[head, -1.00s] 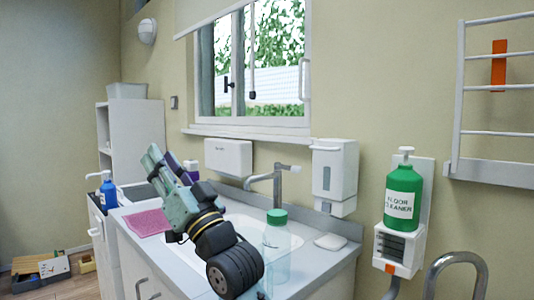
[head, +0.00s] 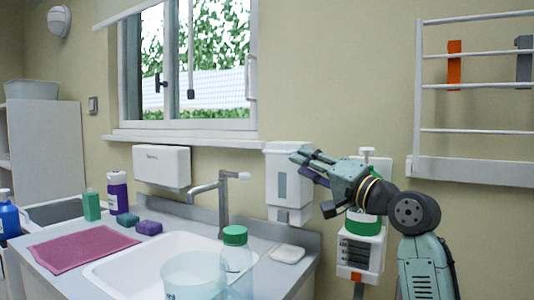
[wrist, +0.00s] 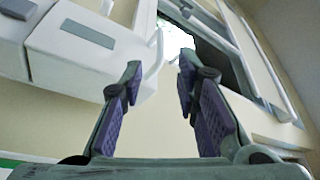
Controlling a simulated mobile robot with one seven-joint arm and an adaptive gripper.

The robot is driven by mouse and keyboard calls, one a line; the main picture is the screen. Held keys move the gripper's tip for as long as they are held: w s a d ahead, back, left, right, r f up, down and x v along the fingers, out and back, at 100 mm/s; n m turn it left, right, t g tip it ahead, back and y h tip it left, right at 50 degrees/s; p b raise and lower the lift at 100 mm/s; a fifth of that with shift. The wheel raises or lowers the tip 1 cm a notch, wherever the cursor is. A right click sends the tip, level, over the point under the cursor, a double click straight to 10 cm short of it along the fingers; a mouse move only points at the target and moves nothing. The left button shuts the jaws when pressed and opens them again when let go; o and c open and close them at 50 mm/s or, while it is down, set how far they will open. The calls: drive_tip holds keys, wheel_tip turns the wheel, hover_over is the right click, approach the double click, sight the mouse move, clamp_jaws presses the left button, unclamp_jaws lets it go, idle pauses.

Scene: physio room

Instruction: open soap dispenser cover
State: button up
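The soap dispenser (head: 278,190) is a white box on the wall right of the tap, with a grey window in its front cover. The cover looks shut. My gripper (head: 303,163) is in front of the dispenser's upper right part, fingers pointing left, and hides some of it. In the wrist view the gripper (wrist: 160,65) is open, with nothing between its fingers. There the dispenser (wrist: 75,65) fills the upper left, with a white bar-like part along its right side close to the left fingertip. I cannot tell whether they touch.
A green bottle (head: 362,225) stands in a wall holder behind my wrist. A wall rack (head: 480,170) is at the right. The sink (head: 120,280), tap (head: 222,200), clear container (head: 195,270) and soap dish (head: 287,254) lie below left. A paper towel box (head: 161,166) hangs left.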

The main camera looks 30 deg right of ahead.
sight(281, 154)
drive_tip(key=p+x, duration=0.2)
drive_tip(key=x, duration=0.8)
drive_tip(key=shift+c, duration=0.4)
clamp_jaws()
